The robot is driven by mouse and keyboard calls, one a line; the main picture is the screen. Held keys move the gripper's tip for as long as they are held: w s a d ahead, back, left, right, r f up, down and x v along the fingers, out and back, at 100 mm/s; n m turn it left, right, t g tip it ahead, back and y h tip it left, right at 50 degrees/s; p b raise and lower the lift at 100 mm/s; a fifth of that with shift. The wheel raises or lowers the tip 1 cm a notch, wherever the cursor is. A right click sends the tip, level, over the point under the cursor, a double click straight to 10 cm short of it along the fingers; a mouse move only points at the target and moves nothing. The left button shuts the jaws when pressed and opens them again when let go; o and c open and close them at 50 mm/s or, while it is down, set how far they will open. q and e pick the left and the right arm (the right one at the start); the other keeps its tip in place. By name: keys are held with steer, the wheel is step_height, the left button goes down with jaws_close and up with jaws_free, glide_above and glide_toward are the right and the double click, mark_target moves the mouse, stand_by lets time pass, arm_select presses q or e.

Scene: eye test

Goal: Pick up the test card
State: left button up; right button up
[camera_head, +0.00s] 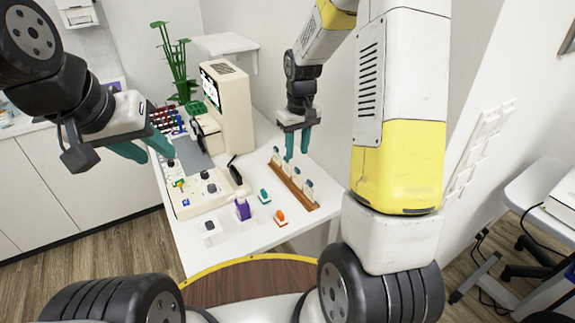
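A brown wooden rack (293,184) on the white table holds a row of several small pale upright pieces with teal marks. I cannot tell whether one of these is the test card; no card is clearly recognisable elsewhere. My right gripper (296,156) points down above the far part of the rack, its teal fingers apart with nothing visible between them. Whether its tips touch a piece is too small to tell. My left gripper (158,157) is at the left, above the table's left edge, its teal fingers apart and empty.
The white table (245,242) bears a cream machine with a screen (233,105), a pale tray (190,205) of small items, a purple bottle (242,208), a green-and-white piece (264,196) and an orange-and-white piece (280,218). A green plant (176,65) stands behind.

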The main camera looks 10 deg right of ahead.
glide_above(297, 173)
steer(key=shift+g, duration=0.4)
steer(key=f, duration=0.5)
steer(key=shift+w, duration=0.35)
step_height(297, 173, down, 8)
steer(key=shift+d+r, duration=0.1)
steer(key=shift+r, duration=0.15)
jaws_close()
